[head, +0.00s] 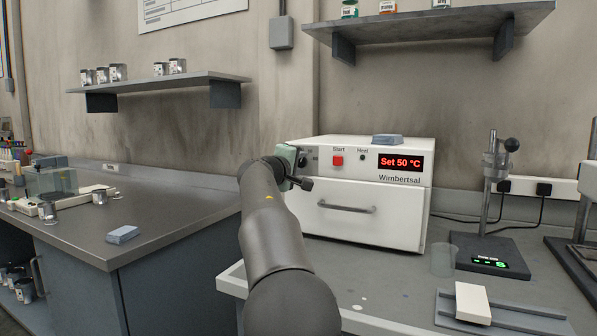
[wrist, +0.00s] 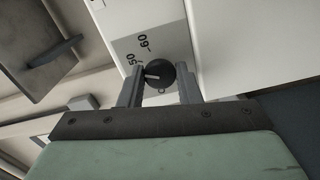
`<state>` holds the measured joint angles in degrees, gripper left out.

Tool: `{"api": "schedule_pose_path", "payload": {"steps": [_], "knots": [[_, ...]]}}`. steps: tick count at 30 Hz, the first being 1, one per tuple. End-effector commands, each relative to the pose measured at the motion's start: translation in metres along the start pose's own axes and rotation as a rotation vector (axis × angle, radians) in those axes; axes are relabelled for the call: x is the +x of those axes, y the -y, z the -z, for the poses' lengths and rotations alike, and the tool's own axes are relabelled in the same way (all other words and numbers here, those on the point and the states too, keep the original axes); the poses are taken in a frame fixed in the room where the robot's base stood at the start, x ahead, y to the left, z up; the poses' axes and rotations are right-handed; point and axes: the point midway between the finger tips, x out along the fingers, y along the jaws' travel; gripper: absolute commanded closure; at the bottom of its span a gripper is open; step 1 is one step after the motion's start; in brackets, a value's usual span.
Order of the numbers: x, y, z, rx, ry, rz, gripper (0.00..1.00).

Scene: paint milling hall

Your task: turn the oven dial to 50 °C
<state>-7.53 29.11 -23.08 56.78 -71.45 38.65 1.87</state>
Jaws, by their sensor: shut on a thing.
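The white oven (head: 366,191) stands on the right bench, and its red display reads "Set 50 °C". The black dial (wrist: 159,74) shows in the wrist view, with its white pointer line toward the "50" mark on the grey scale (wrist: 140,48). The "60" mark is beside it. My gripper (wrist: 160,88) is shut on the dial, with one finger on each side. In the head view my arm and gripper (head: 297,168) are at the oven's upper left front, and the gripper partly hides the dial there.
The oven has a red Start button (head: 338,160), a Heat lamp (head: 363,157) and a drawer-like door with a bar handle (head: 346,207). A blue-grey block (head: 387,140) lies on top. A stirrer stand (head: 490,200) and a clear beaker (head: 443,259) are to the right.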

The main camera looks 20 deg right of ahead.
Motion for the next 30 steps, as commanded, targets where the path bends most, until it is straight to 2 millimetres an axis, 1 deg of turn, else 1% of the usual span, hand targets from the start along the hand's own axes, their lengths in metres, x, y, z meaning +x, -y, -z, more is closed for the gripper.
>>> {"api": "schedule_pose_path", "payload": {"steps": [1,7,20,21,23,30], "knots": [[0.0003,0.0022,-0.0007,0.017,0.001,0.001,0.92],[0.0003,0.001,-0.0006,0.055,0.002,0.001,0.92],[0.0004,0.0005,-0.0005,0.063,0.002,0.001,0.92],[0.0004,0.0005,-0.0005,0.062,0.002,0.001,0.64],[0.0004,0.0005,-0.0005,0.062,0.002,0.001,0.48],[0.0,0.0004,-0.0003,0.062,0.001,0.001,0.48]]}}
